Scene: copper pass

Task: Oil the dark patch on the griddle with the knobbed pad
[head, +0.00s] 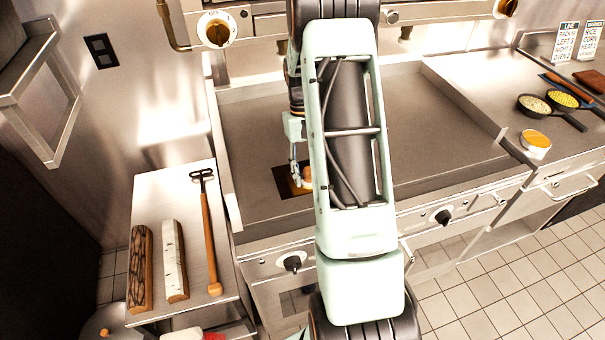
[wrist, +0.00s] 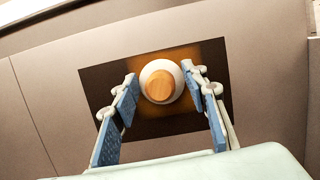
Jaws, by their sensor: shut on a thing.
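The dark patch (head: 284,180) is a dark rectangle on the left front part of the griddle (head: 258,128). In the head view my gripper (head: 300,178) is partly hidden by my arm.
A side table (head: 190,205) at left holds two logs (head: 139,265) (head: 175,258) and a long-handled tool (head: 208,235). The right counter has two small pans (head: 533,104) (head: 564,99) and an orange-topped bowl (head: 535,142). The griddle's right side is clear.

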